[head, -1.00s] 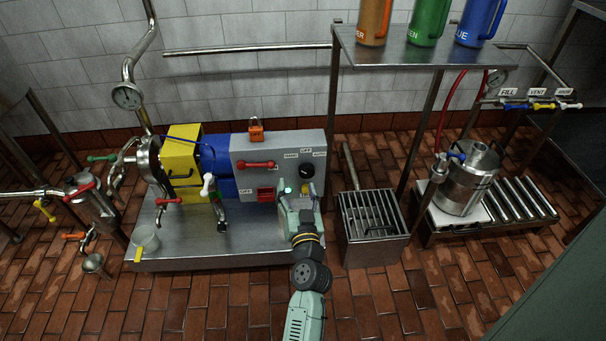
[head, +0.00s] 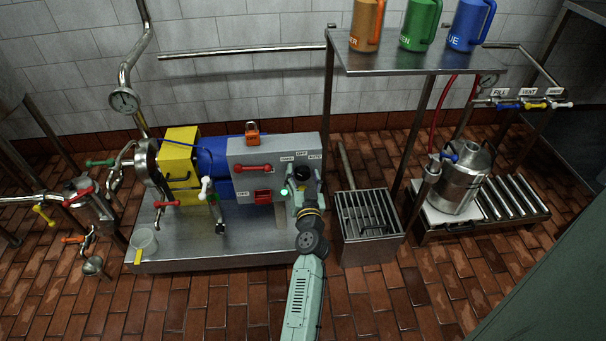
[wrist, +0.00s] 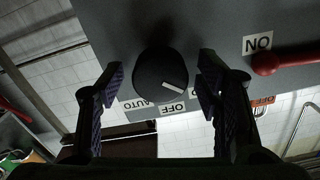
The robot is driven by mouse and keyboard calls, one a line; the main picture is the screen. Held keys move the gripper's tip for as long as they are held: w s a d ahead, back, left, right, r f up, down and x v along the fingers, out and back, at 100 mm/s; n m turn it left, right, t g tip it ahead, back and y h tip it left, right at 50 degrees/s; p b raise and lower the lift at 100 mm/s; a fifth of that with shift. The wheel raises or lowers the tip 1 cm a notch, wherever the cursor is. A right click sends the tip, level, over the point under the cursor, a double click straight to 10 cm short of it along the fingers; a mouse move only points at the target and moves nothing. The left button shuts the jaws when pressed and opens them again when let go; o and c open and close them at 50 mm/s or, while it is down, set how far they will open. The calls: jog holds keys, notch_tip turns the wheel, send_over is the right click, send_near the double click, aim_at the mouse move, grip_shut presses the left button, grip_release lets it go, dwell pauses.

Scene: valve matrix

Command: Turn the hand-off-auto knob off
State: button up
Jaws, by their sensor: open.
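The hand-off-auto knob (wrist: 160,75) is round and black with a white pointer bar at its lower right in the wrist view. The OFF label (wrist: 172,108) and AUTO label (wrist: 136,104) sit just below it; the HAND label is mostly hidden behind the right finger. I cannot tell exactly which label the bar lines up with. My gripper (wrist: 161,72) is open, one finger on each side of the knob, with gaps showing. In the head view the knob (head: 303,173) is on the grey control box (head: 240,152), and my gripper (head: 304,188) is right at it.
A red lever (wrist: 268,63) beside an ON label is right of the knob in the wrist view. A grated bin (head: 366,225) stands to the right.

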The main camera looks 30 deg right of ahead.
jog(key=shift+c, duration=0.3)
jog(key=c, duration=1.1)
jog(key=m, duration=0.5)
jog(key=shift+b, duration=0.35)
jog(key=shift+m, duration=2.2)
jog(key=shift+f+m, duration=0.1)
jog(key=shift+m, duration=0.2)
jog(key=o, duration=1.2)
jog(key=shift+c, duration=0.2)
